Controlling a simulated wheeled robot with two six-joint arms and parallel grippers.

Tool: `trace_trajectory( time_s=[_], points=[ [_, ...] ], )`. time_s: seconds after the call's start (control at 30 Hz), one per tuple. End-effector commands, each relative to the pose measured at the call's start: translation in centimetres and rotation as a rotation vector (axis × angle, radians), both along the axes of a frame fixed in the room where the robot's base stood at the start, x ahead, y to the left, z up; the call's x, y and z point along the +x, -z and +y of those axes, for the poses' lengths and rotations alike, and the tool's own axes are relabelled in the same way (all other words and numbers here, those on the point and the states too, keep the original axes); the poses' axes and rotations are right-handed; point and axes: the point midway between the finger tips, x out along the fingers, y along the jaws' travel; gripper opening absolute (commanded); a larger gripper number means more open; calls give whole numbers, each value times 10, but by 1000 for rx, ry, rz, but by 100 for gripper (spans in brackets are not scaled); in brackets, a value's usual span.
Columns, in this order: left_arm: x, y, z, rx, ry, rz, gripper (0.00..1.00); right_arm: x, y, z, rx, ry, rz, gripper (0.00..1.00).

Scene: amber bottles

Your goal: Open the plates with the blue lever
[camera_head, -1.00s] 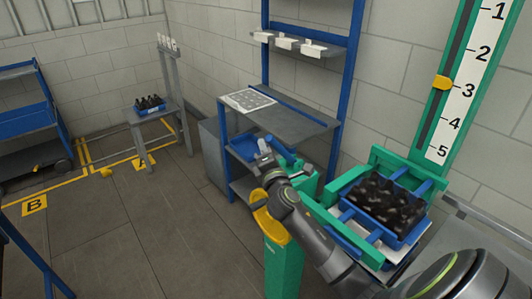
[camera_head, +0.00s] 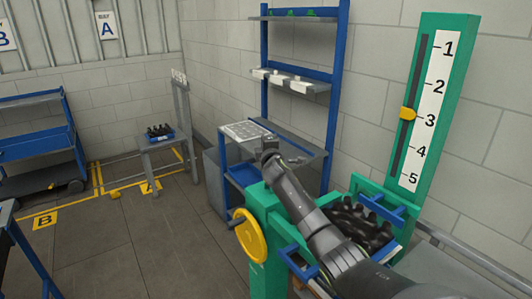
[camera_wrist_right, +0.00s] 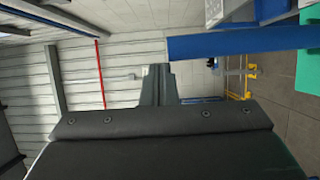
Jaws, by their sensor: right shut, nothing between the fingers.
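The green machine (camera_head: 268,216) stands at the right with a crate of dark bottles (camera_head: 355,222) in it. Blue bars (camera_head: 380,208) show at the crate's far side, and more blue shows at its near side, partly behind my right arm. I cannot tell the plates' state. My right arm crosses in front of the machine; its gripper (camera_head: 294,160) is small, near the workbench edge in the head view. In the right wrist view the gripper (camera_wrist_right: 158,82) is shut and empty. A blue bar (camera_wrist_right: 240,43), possibly the lever, lies beyond it, apparently apart. My left gripper is out of view.
A yellow handwheel (camera_head: 250,236) sticks out of the machine's front. The scale post (camera_head: 425,110) has a yellow pointer near 3. A blue-framed workbench (camera_head: 238,155) stands behind. A small stand (camera_head: 165,155) holds another bottle crate. The floor at left is mostly clear.

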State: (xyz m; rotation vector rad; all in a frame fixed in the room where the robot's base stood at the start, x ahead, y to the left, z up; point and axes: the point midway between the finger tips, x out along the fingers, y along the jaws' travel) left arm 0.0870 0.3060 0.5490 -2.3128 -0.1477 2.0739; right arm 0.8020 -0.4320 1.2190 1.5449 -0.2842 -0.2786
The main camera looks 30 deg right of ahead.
Motion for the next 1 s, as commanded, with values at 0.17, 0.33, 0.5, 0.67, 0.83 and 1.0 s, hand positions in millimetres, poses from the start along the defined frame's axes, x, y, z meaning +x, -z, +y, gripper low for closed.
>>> trace_trajectory(
  time_s=[0.17,0.33,0.5,0.67,0.83,1.0],
  points=[
    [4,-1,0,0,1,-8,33,9,-4,-21,-5,4,2,0],
    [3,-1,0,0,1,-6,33,12,-4,-40,-5,3,1,0],
    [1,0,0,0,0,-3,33,13,-3,-52,-6,2,1,0],
    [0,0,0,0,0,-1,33,14,-3,-58,-6,1,1,0],
    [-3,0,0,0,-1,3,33,13,-2,-61,-7,3,1,0],
    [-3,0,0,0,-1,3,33,13,-2,-61,-7,4,2,0]
  ],
)
